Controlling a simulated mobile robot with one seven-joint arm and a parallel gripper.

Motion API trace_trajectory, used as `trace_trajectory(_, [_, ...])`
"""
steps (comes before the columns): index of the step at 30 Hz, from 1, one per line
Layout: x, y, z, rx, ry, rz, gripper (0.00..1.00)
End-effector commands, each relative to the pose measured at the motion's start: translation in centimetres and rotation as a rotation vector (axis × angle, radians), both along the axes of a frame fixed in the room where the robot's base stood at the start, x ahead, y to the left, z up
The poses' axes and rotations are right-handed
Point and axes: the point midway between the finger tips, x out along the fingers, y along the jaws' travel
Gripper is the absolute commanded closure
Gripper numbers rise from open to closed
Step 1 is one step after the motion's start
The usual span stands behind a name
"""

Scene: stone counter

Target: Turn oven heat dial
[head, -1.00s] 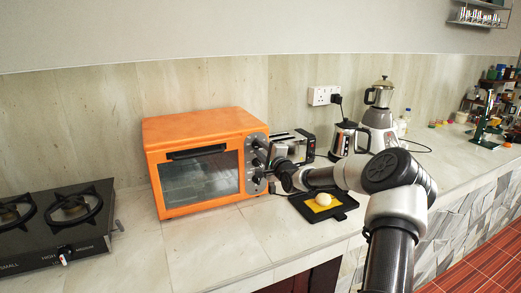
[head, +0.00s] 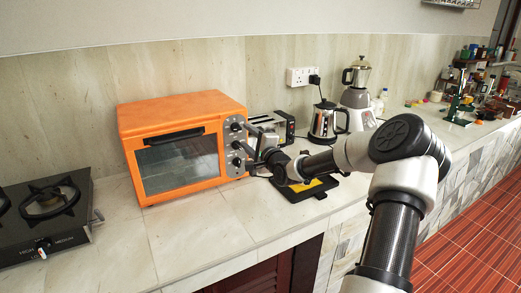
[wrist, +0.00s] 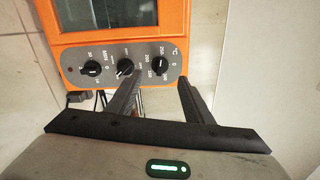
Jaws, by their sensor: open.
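The orange oven (head: 180,110) stands on the counter, its grey control panel (head: 237,140) on the right of its front. In the wrist view the panel carries three black dials in a row. The heat dial (wrist: 160,66), marked °C, is the right one; the others are a middle dial (wrist: 125,68) and a timer dial (wrist: 90,68). My gripper (head: 247,137) is open and empty, pointing at the panel's upper part. In the wrist view its fingertips (wrist: 159,80) lie on either side just below the heat dial. I cannot tell whether they touch it.
A black tray (head: 290,192) lies under my arm, right of the oven. A toaster (head: 272,126), a kettle (head: 323,122) and a blender (head: 357,85) stand behind. A gas stove (head: 45,222) is at the left. The counter before the oven is clear.

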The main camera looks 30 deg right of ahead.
Motion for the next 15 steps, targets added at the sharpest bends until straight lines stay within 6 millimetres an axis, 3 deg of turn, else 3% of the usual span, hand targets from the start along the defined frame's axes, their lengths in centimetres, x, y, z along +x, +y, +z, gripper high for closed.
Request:
trace_trajectory(6, [-5.5, -0.3, 0.0, -0.001, 0.002, -0.003, 0.53])
trace_trajectory(15, [-9.9, -0.4, 0.0, 0.000, 0.000, -0.001, 0.53])
